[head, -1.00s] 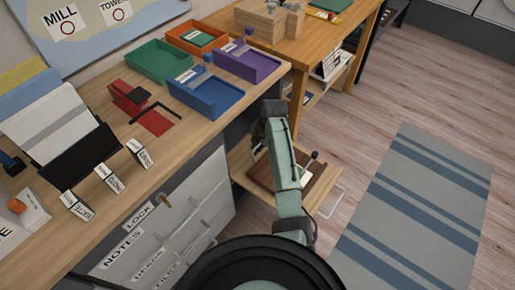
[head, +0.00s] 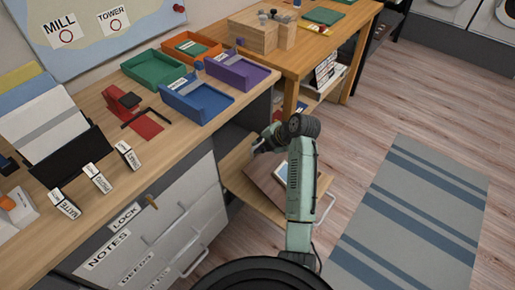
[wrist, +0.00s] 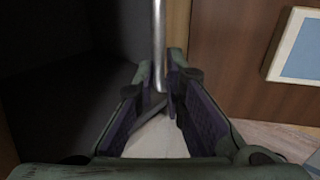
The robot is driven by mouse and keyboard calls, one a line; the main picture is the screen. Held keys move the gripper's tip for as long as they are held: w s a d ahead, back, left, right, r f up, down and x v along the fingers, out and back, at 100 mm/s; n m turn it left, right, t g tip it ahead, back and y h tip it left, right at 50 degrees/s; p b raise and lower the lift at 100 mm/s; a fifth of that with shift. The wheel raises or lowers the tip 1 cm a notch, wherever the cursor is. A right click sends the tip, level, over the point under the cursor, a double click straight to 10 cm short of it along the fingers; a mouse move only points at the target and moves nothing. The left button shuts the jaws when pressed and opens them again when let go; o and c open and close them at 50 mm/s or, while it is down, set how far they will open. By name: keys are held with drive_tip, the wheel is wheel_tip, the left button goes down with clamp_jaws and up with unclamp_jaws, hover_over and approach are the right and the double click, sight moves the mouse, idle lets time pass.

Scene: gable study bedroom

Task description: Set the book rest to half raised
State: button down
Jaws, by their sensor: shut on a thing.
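The book rest is a brown board (head: 265,183) on a low pulled-out wooden shelf (head: 240,168), partly hidden behind my arm. It appears tilted, but its exact height is hard to judge. A pale-framed blue card (head: 284,170) lies against it. My gripper (head: 264,142) is at the board's far left side. In the wrist view my gripper (wrist: 160,82) is shut on a thin metal rod (wrist: 159,40), which stands between the fingertips. The brown board (wrist: 230,50) and blue card (wrist: 303,48) are to the right of the rod there.
The desk (head: 165,150) with coloured trays and a red stapler-like object (head: 123,104) is at left. Labelled drawers (head: 150,240) stand below it. A second table (head: 310,50) is behind. Floor and striped rug (head: 410,215) are clear at right.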

drive_tip(key=shift+s+d+r, duration=0.2)
drive_tip(key=shift+d+r, duration=0.05)
drive_tip(key=shift+r, duration=0.15)
drive_tip(key=c, duration=1.7)
unclamp_jaws()
drive_tip(key=shift+d+r, duration=0.1)
drive_tip(key=v, duration=1.1)
drive_tip(key=shift+s+d+r, duration=0.15)
drive_tip(key=shift+s+d, duration=0.15)
drive_tip(key=shift+s, duration=0.05)
